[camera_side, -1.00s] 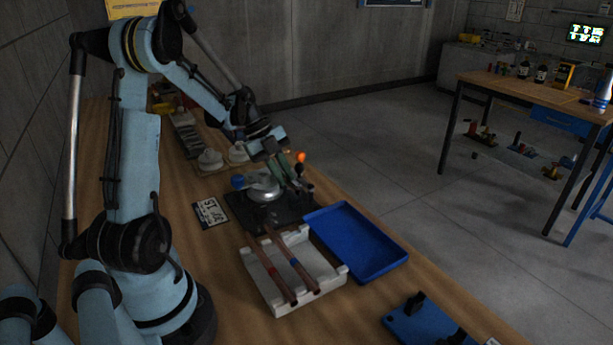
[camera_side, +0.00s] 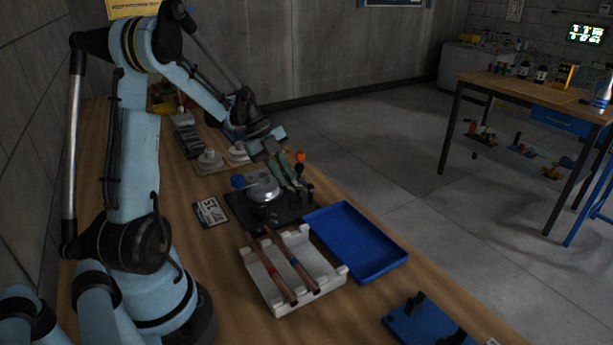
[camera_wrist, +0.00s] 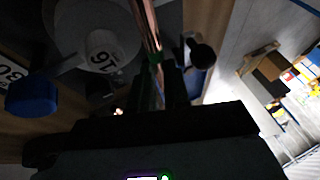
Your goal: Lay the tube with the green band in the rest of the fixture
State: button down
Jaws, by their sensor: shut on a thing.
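My gripper (camera_side: 289,183) is low over the right part of the dark fixture (camera_side: 238,211), beside its round silver part (camera_side: 262,188). In the wrist view my gripper (camera_wrist: 163,85) is shut on a copper tube (camera_wrist: 147,25), which runs up the picture away from the jaws. A green band (camera_wrist: 154,58) shows on it close to the jaws. The tube's lower end is hidden by the gripper, and I cannot tell whether it touches the fixture. A blue knob (camera_side: 238,181) stands at the fixture's left, and it also shows in the wrist view (camera_wrist: 32,95).
A white rack (camera_side: 282,305) holds two copper tubes, one with a red band (camera_side: 273,270) and one with a blue band (camera_side: 295,263). An empty blue tray (camera_side: 355,240) lies to its right. A number card (camera_side: 210,212) lies left of the fixture. A blue stand (camera_side: 425,325) is nearest.

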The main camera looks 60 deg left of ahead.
jog(key=shift+f, duration=1.3)
jog(key=c, duration=1)
grip_release()
jog(key=v, duration=1.2)
jog(key=shift+r, duration=0.15)
jog(key=d+n+t+y, duration=0.1)
jog(key=d+n, duration=0.5)
jog(key=d, duration=0.3)
jog(key=d+n+t+y, duration=0.1)
jog(key=d+n+y, duration=0.1)
jog(key=d+n, duration=0.4)
jog(key=s+d+n+t+y, duration=0.1)
jog(key=d+n, duration=0.5)
jog(key=d, duration=0.5)
jog(key=shift+d+f+n+t+y, duration=0.2)
jog(key=shift+d+n+t+y, duration=0.1)
jog(key=shift+d+n+t, duration=0.1)
